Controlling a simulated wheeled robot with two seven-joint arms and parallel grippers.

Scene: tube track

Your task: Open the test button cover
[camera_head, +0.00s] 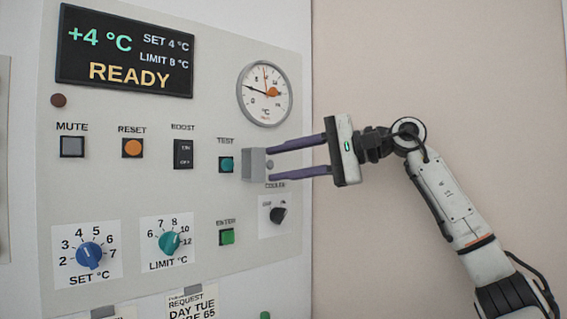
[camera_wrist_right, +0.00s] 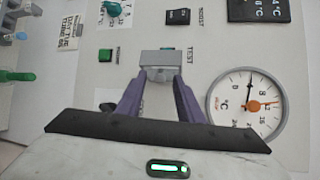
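The teal test button (camera_head: 226,164) shows under the TEST label on the panel in the head view. The grey cover (camera_head: 254,164) appears just right of it and stands out from the panel. I cannot tell its exact hinge angle. In the right wrist view the cover (camera_wrist_right: 160,57) hides most of the button, with only a teal sliver (camera_wrist_right: 167,48) showing. My right gripper (camera_head: 270,164) has its two purple fingers apart, with the tips at the cover's near side and a small grey tab between them. Contact is not clear. My left gripper is not in view.
A round gauge (camera_head: 265,93) sits above the right fingers and a black cooler knob (camera_head: 278,215) below them. The green enter button (camera_head: 227,237) and the boost switch (camera_head: 183,154) are nearby. The wall to the right of the panel is bare.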

